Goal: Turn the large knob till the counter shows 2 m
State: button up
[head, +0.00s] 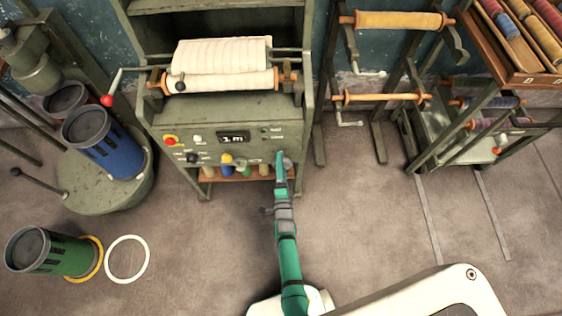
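The counter (233,138) on the front panel of the green machine (205,112) reads 1 m. My gripper (281,157) is at the right part of that panel, below and right of the counter. It hides the panel behind it, and I cannot make out a large knob there or whether the fingers hold one. A small dark knob (193,158) shows lower left of the counter. The gripper's fingers are too small and covered to tell open from shut.
A red button (170,141) is at the panel's left. A crank with a red handle (107,100) sticks out left of the machine. A blue canister (103,143) and a green canister (50,252) stand at left. Floor right of my arm is clear.

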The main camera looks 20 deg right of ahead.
jog(key=v, duration=0.8)
jog(key=shift+s, duration=0.25)
jog(key=shift+s+a, duration=0.1)
jog(key=shift+a, duration=0.05)
jog(key=s+a+r+n+y, duration=0.1)
jog(key=s+a+r+n, duration=0.3)
jog(key=s+r+n, duration=0.2)
jog(key=s+a+r+n+g+y, duration=0.1)
jog(key=s+a+r+n, duration=0.4)
jog(key=s+r, duration=0.6)
jog(key=s+a+r+n+g+y, duration=0.1)
jog(key=s+a+r+n+y, duration=0.2)
jog(key=s+r+n, duration=0.5)
notch_tip(320, 180, up, 2)
jog(key=shift+s+a+r+n, duration=0.1)
jog(key=shift+s+a+n, duration=0.4)
jog(key=shift+a, duration=0.3)
jog(key=shift+s, duration=0.15)
